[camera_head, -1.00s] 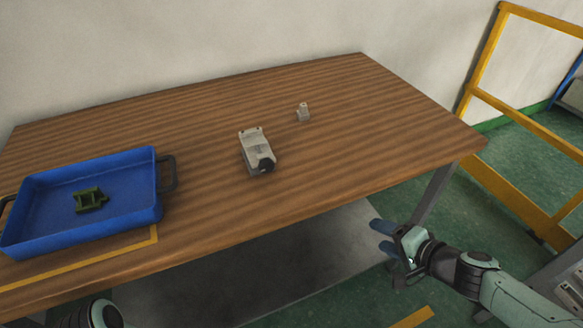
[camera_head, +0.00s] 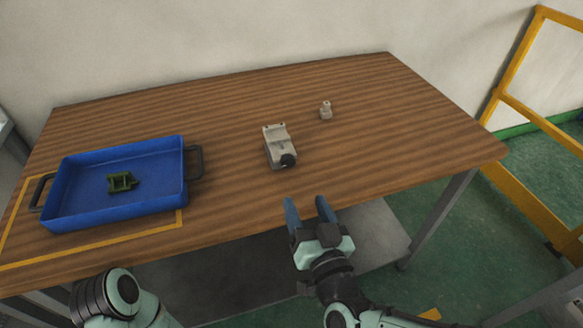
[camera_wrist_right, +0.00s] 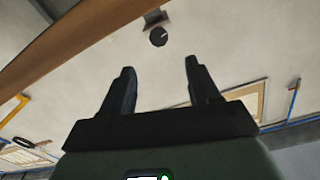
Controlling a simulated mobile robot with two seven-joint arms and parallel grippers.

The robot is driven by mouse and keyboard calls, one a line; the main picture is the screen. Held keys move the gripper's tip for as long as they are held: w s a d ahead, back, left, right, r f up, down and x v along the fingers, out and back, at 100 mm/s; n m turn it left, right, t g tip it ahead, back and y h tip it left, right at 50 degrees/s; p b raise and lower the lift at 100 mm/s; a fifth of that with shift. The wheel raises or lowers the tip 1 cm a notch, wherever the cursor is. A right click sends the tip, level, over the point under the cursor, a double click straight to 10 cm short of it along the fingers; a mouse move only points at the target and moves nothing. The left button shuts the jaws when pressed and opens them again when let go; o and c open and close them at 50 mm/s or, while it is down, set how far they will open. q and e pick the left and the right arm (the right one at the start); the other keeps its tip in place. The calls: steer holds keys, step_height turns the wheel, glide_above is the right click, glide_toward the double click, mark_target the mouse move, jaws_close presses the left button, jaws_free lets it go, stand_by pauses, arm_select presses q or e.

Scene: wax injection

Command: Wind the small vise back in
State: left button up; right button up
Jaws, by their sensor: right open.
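The small vise (camera_head: 276,142) is a light grey block on the wooden table, right of the middle. Its round black knob (camera_head: 288,160) faces the table's front edge. In the right wrist view the knob (camera_wrist_right: 158,37) shows beyond the fingertips, with part of the grey vise (camera_wrist_right: 154,17) behind it. My right gripper (camera_head: 309,207) is open and empty at the table's front edge, its fingers pointing toward the vise, apart from it. Of my left arm only a rounded link shows at the bottom left; its gripper is out of view.
A blue tray (camera_head: 69,206) with dark handles stands at the left of the table, a dark green part (camera_head: 122,182) inside. A small grey piece (camera_head: 326,112) stands behind and right of the vise. The tabletop (camera_head: 400,130) to the right is clear. A yellow rail (camera_head: 540,130) stands beyond.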

mark_target(289, 163)
arm_select(q)
steer(key=s+f, duration=0.1)
steer(key=s+f+g+b, duration=0.1)
steer(key=shift+s+a+f, duration=0.2)
steer(key=shift+s+f, duration=0.1)
steer(key=shift+s, duration=0.05)
arm_select(e)
steer(key=x, duration=1.1)
steer(key=shift+w+f, duration=0.1)
